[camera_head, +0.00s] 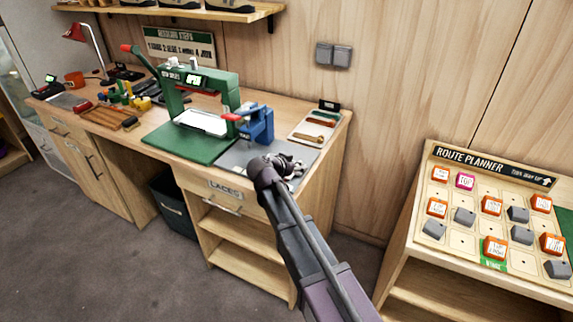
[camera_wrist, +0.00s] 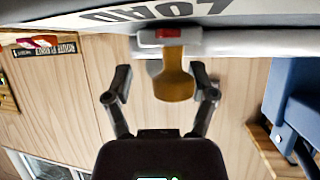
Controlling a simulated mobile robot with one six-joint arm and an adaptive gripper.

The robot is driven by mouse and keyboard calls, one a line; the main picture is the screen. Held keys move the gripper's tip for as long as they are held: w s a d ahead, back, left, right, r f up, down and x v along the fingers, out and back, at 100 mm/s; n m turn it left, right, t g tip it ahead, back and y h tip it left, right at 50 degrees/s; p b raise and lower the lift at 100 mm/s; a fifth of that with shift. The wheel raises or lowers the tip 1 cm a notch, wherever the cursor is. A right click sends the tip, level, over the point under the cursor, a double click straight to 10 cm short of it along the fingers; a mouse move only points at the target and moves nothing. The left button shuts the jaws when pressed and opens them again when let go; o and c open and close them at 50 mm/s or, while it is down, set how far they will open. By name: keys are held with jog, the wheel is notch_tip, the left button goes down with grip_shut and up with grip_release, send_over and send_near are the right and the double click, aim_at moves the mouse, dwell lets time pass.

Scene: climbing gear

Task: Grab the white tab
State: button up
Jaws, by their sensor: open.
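In the wrist view, a small white tab (camera_wrist: 192,43) with a red patch sits at the edge of a pale grey surface with upside-down lettering. A tan tongue-shaped piece (camera_wrist: 175,82) extends from it towards my gripper. My gripper (camera_wrist: 162,86) is open, with one finger on each side of the tan piece and nothing clasped. The white tab lies just beyond the fingertips in the picture; the exact distance is unclear. In the head view, my gripper (camera_head: 287,166) is over the grey mat (camera_head: 238,156), in front of the blue press (camera_head: 258,125). I cannot make out the tab there.
The blue press also shows close on the right in the wrist view (camera_wrist: 292,95). A green press (camera_head: 225,98) stands left of it on the wooden bench. A tray of tools (camera_head: 315,126) lies to the right. The route planner board (camera_head: 455,212) stands further right.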

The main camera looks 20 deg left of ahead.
jog(key=c, duration=1)
grip_shut()
jog(key=shift+r, duration=0.15)
notch_tip(320, 180, up, 2)
jog(key=shift+r+p, duration=0.1)
jog(key=shift+p, duration=1.15)
jog(key=shift+r+p, duration=0.8)
jog(key=s+d, duration=0.2)
jog(key=s, duration=0.5)
jog(key=s+d, duration=0.2)
jog(key=s, duration=0.6)
jog(key=shift+s+d+r+p, duration=0.2)
jog(key=shift+d+r+p, duration=0.1)
jog(key=shift+r+p, duration=0.15)
